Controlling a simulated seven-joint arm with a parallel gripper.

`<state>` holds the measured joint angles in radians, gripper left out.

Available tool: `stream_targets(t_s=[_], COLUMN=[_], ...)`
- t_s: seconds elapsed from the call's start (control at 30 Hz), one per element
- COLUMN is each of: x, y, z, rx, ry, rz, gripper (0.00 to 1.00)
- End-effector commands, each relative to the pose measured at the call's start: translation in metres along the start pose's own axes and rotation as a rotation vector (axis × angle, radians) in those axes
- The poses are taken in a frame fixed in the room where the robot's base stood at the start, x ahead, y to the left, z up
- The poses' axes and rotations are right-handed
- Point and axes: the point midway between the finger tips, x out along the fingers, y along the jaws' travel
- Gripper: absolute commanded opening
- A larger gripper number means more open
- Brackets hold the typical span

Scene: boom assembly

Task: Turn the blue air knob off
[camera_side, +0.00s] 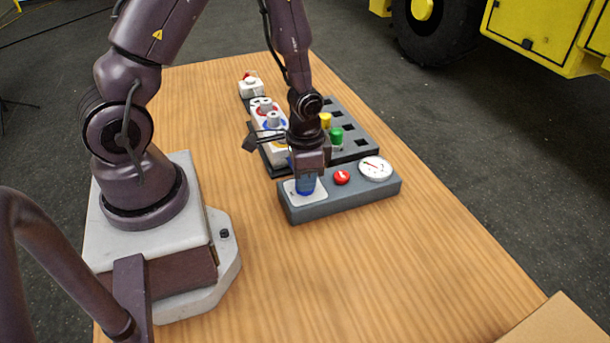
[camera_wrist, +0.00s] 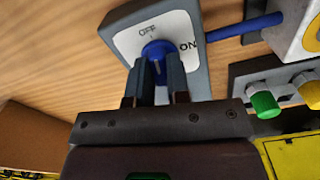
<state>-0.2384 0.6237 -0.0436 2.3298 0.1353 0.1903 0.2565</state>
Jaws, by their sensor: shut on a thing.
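The blue air knob (camera_side: 305,190) sits on a white plate at the left end of a grey panel (camera_side: 345,197). In the wrist view the blue knob (camera_wrist: 157,50) is between my fingers, below the OFF label (camera_wrist: 148,30) and left of the ON label (camera_wrist: 187,46). My gripper (camera_side: 306,178) points down over the plate and is shut on the knob. In the wrist view my gripper (camera_wrist: 156,82) has one finger on each side of the knob. The fingers hide part of the knob, and I cannot tell exactly which way it points.
A red button (camera_side: 341,177) and a round white gauge (camera_side: 375,168) share the panel. Behind stand a white unit (camera_side: 268,138) and a dark rack with a green cap (camera_side: 337,136) and a yellow cap (camera_side: 325,120). A blue rod (camera_wrist: 245,27) runs beside the panel. The table front is clear.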

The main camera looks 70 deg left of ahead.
Motion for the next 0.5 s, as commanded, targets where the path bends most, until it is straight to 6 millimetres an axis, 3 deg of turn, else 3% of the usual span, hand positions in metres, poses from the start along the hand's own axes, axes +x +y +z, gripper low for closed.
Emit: stream_targets(t_s=[0.5], x=[-0.0008], y=[0.0003], z=[-0.0005], rx=[-0.194], ry=[0.001], rz=[0.000], gripper=[0.00])
